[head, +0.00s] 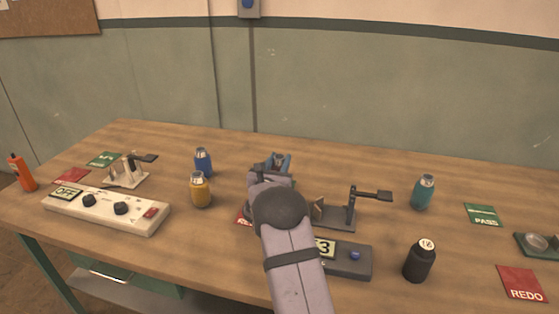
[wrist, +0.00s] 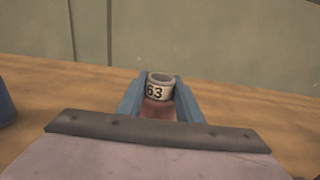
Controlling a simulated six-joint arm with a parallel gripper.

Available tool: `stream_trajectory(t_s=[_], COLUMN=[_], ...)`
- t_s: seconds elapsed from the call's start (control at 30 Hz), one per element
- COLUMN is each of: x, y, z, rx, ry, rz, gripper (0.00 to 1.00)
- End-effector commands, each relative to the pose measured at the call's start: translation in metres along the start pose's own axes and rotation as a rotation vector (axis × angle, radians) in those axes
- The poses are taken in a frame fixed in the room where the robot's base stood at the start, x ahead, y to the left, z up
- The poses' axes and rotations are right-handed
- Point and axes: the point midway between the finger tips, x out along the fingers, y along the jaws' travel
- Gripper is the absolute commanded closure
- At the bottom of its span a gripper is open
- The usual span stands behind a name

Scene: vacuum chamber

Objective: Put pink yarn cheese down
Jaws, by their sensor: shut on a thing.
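My gripper (head: 277,162) reaches over the middle of the table toward its back. In the wrist view the blue fingers (wrist: 160,97) are shut on a small pinkish thing (wrist: 158,109) with a pale collar marked 63, which I take for the pink yarn cheese. It stands upright between the fingers. Its lower part is hidden by my gripper, so I cannot tell if it touches the table (head: 150,240). In the head view my arm hides most of it.
Blue (head: 203,162) and yellow (head: 200,191) bobbins stand left of my gripper. A dark stand (head: 338,216) is close on its right, with a display box (head: 352,261) in front. A teal bobbin (head: 423,191) and a black one (head: 419,263) stand farther right, near a green PASS card (head: 483,214).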

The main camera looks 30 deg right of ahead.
Motion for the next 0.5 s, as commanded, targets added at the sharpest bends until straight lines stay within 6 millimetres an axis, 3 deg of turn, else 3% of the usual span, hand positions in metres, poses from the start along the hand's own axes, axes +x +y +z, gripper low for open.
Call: stream_trajectory(t_s=[0.3,0.33,0.4,0.5], x=[0.0001,0.0,0.0,0.0], y=[-0.0001,-0.0001,-0.0001,-0.0001], z=[-0.0037,-0.0029,-0.0027,-0.0026], rx=[0.0,0.0,0.0,0.0], ry=[-0.001,0.0,0.0,0.0], rz=[-0.001,-0.001,-0.001,-0.001], gripper=[1.0,0.61,0.5,0.5])
